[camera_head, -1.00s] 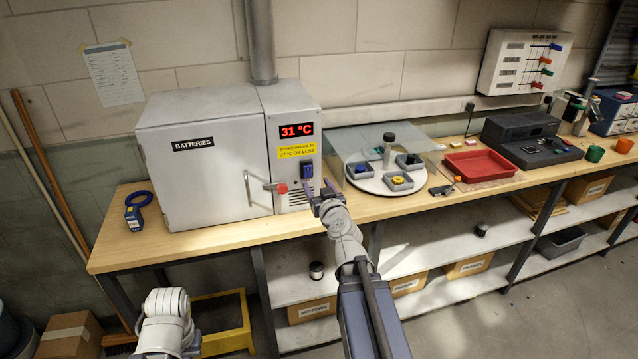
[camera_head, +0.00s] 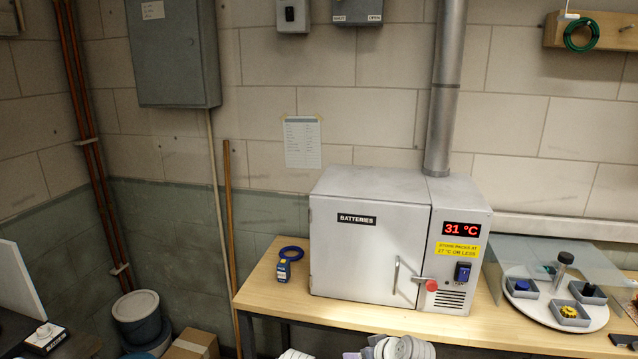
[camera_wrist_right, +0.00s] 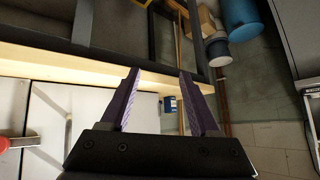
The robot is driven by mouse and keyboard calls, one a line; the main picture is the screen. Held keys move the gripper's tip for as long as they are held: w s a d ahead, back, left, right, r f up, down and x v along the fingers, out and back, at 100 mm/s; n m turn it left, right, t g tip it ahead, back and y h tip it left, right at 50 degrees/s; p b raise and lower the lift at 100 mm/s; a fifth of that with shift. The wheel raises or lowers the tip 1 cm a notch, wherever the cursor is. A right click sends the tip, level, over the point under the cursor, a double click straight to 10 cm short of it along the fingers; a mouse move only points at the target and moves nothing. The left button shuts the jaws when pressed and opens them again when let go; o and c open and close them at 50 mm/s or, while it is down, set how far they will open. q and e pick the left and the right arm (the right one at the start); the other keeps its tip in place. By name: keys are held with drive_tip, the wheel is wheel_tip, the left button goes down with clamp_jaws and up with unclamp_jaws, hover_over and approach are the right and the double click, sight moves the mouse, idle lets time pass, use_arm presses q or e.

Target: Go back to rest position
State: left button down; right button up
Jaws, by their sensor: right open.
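My right gripper (camera_head: 352,355) shows at the bottom edge of the head view, in front of the bench and mostly cut off. In the right wrist view its two purple fingers (camera_wrist_right: 160,76) stand apart with nothing between them. A pale rounded link of my left arm (camera_head: 295,354) just shows at the bottom edge of the head view. My left gripper is out of the frame.
The grey battery cabinet (camera_head: 368,235), reading 31 °C, stands on the wooden bench (camera_head: 262,295). A white round tray (camera_head: 562,305) is on the right. A lidded bucket (camera_head: 138,315) and a cardboard box (camera_head: 193,346) stand on the floor.

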drive_tip(key=s+a+f+g+h, duration=0.2)
drive_tip(key=s+f+g+h, duration=0.1)
drive_tip(key=s, duration=0.5)
drive_tip(key=s+a+f+g+h, duration=0.2)
drive_tip(key=s+g, duration=0.3)
drive_tip(key=s, duration=0.4)
drive_tip(key=shift+a+f+h, duration=0.35)
drive_tip(key=shift+f+h, duration=0.05)
drive_tip(key=shift+f, duration=0.2)
